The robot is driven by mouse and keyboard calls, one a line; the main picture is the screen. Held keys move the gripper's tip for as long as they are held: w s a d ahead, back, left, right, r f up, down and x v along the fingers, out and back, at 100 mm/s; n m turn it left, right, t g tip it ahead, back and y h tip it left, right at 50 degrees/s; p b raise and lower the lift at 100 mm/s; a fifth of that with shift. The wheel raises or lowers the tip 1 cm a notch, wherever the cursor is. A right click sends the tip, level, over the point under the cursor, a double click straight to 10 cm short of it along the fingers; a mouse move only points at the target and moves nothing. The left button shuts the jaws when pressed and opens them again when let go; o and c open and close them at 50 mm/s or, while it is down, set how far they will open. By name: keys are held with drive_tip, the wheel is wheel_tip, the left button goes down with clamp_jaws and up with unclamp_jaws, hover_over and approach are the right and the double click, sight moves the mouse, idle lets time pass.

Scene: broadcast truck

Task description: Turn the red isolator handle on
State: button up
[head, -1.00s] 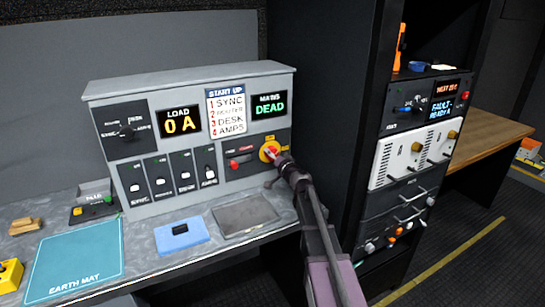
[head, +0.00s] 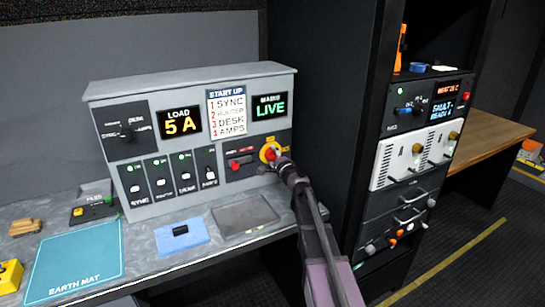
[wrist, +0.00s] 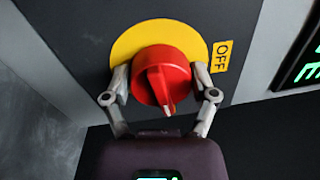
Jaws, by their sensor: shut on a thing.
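The red isolator handle (wrist: 163,72) sits on a round yellow plate (wrist: 125,48) in the wrist view. Its raised ridge runs roughly up and down in that picture. A yellow OFF label (wrist: 222,56) is to its right. My gripper (wrist: 162,88) is shut on the handle, a finger on each side. In the head view the red handle (head: 270,154) shows at the panel's right, and my gripper (head: 283,163) reaches it from the front right, hiding part of it. The mains display (head: 270,106) reads LIVE and the load display (head: 180,123) reads 5 A.
Left of the isolator is a small red lever (head: 240,163). A row of breaker switches (head: 172,180) with green lights is lower left. A dark rack (head: 420,160) stands close on the right.

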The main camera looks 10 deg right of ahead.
drive_tip(key=shift+w+r+m, duration=0.1)
drive_tip(key=shift+m, duration=0.5)
drive_tip(key=o, duration=1)
drive_tip(key=shift+n, duration=0.6)
